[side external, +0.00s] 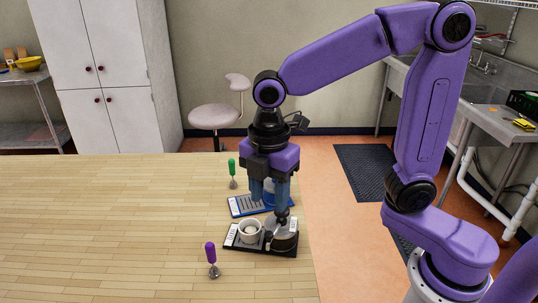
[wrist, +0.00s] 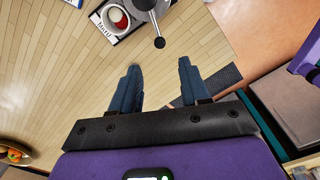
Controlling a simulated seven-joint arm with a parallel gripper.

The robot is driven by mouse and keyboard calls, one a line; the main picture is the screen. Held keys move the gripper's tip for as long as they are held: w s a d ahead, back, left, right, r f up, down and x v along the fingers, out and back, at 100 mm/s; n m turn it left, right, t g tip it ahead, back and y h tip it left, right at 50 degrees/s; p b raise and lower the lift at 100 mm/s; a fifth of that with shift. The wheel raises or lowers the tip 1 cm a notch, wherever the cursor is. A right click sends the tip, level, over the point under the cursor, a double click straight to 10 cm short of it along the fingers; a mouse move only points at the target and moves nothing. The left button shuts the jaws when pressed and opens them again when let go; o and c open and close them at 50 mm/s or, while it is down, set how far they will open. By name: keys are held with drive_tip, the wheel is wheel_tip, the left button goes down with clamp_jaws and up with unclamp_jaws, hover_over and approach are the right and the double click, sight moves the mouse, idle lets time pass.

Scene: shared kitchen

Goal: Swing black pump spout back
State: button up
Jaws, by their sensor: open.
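A black tray (side external: 272,250) near the table's right edge carries a white cup (side external: 249,231) and a dark-bodied pump container (side external: 284,240) with a metal top. In the wrist view, the pump's metal top (wrist: 145,4) is cut off by the upper edge. Its spout ends in a dark round tip (wrist: 159,43), pointing down in the picture toward my gripper. My gripper (side external: 270,199) points down, open and empty, over the pump area. In the wrist view, my gripper (wrist: 159,68) has its fingertips apart, with the spout tip ahead of the gap between them. Contact is not visible.
A blue tray (side external: 240,206) with a blue container, partly hidden by my fingers, lies behind the black tray. A green-handled tool (side external: 232,170) and a purple-handled tool (side external: 211,254) stand on the table.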

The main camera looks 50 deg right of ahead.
wheel_tip(320, 180, up, 9)
drive_tip(key=shift+f, duration=0.2)
idle(0.3)
drive_tip(key=s+d+f+m, duration=0.4)
drive_tip(key=s+d+f, duration=0.2)
drive_tip(key=s, duration=0.2)
drive_tip(key=s+d+f+m, duration=0.3)
drive_tip(key=s+d+f, duration=0.3)
drive_tip(key=s, duration=0.2)
drive_tip(key=shift+s+f+m, duration=0.2)
drive_tip(key=shift+f+m, duration=0.1)
drive_tip(key=shift+m, duration=0.1)
